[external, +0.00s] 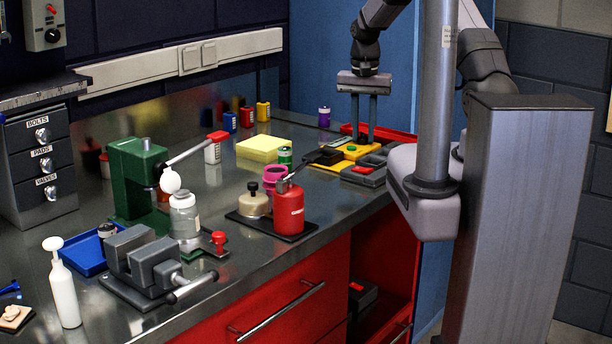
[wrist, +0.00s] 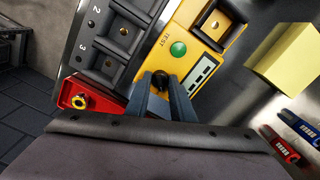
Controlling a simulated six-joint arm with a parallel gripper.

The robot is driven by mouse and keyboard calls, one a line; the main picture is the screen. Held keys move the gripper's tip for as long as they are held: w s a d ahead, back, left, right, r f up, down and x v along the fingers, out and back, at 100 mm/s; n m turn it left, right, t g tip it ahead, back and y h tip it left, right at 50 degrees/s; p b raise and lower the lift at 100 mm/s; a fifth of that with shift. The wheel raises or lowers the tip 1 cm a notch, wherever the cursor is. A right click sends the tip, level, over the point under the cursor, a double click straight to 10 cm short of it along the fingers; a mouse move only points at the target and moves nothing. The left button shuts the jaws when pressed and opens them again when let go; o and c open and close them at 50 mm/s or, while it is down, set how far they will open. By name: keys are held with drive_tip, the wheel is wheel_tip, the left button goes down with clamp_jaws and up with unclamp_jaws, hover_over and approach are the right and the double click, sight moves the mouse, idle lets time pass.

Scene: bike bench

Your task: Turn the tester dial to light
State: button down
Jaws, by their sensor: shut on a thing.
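The yellow tester (external: 334,166) lies on the bench under my arm in the external view. In the wrist view its yellow face (wrist: 177,58) shows a green button (wrist: 178,49), the word TEST, a small pale panel (wrist: 201,75) with dark marks and an empty square socket. The black dial (wrist: 160,79) sits near the near end of the tester, between my fingertips. My gripper (wrist: 164,88) is shut on the dial, pointing down; it also shows in the external view (external: 363,138). The dial's pointer and its setting marks are hidden or too small to read.
A dark dock (wrist: 120,35) with numbered bays stands beside the tester. A red part (wrist: 78,98) with a yellow ring sits close to my left finger. A yellow block (external: 263,148) and small blue and red containers (external: 230,121) stand farther left on the bench.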

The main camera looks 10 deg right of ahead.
sight(363, 133)
drive_tip(key=shift+w+r+m, duration=0.1)
drive_tip(key=shift+w+m, duration=0.05)
drive_tip(key=shift+m, duration=1.15)
drive_tip(key=c, duration=1.5)
unclamp_jaws()
drive_tip(key=shift+c, duration=0.2)
drive_tip(key=shift+r+b, duration=1.05)
drive_tip(key=shift+r, duration=2.6)
